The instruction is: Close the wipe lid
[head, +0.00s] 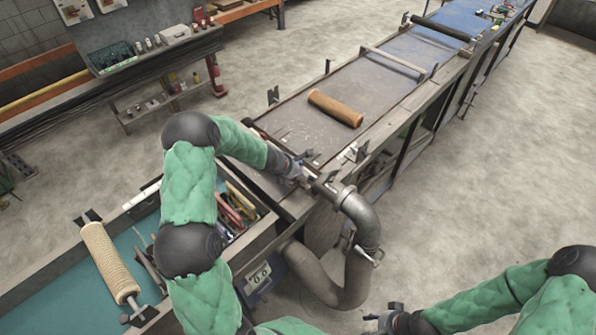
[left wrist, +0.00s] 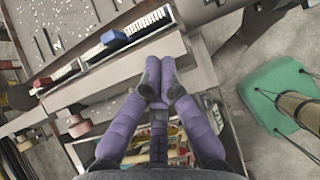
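My left gripper (head: 300,174) is at the near end of the long bench, above its metal edge. In the left wrist view its two purple fingers (left wrist: 158,78) converge, with their tips together or almost so, and I see nothing held between them. Beyond the tips are two narrow dark trays with white ribbed strips; one holds a blue block (left wrist: 114,39), the other a red block (left wrist: 43,82). I cannot tell which part is the wipe lid. My right gripper (head: 386,318) is low at the bottom edge, far from the bench; its fingers are too small to read.
A brown tube (head: 335,108) lies on the bench. A curved metal pipe (head: 358,215) stands close right of my left gripper. A drawer of tools (head: 262,212) lies below my left arm. A ribbed roller (head: 108,262) rests at the left.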

